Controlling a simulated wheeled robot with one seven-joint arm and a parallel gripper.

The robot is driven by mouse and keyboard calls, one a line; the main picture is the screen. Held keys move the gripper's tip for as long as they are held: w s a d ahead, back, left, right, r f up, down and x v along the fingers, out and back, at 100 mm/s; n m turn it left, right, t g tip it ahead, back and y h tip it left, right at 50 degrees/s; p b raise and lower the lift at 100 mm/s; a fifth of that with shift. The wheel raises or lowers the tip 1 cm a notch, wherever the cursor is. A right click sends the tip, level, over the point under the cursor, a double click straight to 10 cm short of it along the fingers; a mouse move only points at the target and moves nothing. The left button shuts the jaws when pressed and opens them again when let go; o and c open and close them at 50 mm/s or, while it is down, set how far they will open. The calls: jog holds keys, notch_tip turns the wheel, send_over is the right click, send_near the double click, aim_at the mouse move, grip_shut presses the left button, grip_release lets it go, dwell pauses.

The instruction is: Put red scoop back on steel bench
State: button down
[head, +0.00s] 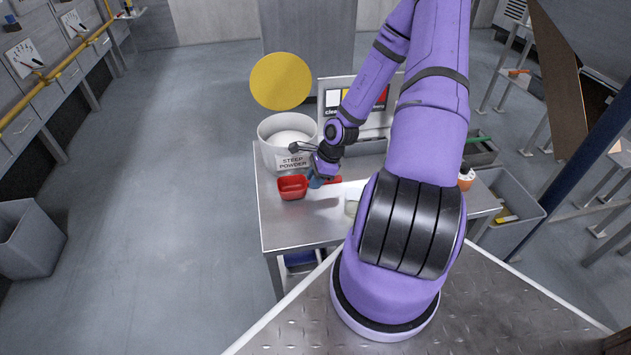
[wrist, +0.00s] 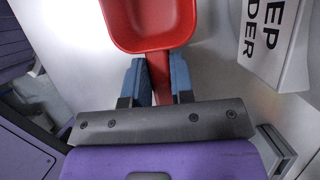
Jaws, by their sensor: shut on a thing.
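The red scoop (head: 292,187) is at the front left part of the steel bench (head: 290,233) in the head view. In the wrist view the scoop (wrist: 152,22) has its bowl at the top and its handle running down between the fingers. My gripper (head: 316,181) is shut on the scoop's handle; its blue fingers (wrist: 160,80) lie on both sides of it. The scoop is low over the bench top; I cannot tell whether it touches it.
A pale container (head: 353,200) sits to the right, partly hidden by my arm. The bench's front left is clear.

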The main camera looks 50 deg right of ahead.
jog(key=shift+f, duration=0.45)
jog(key=c, duration=1)
grip_release()
jog(key=shift+f, duration=0.15)
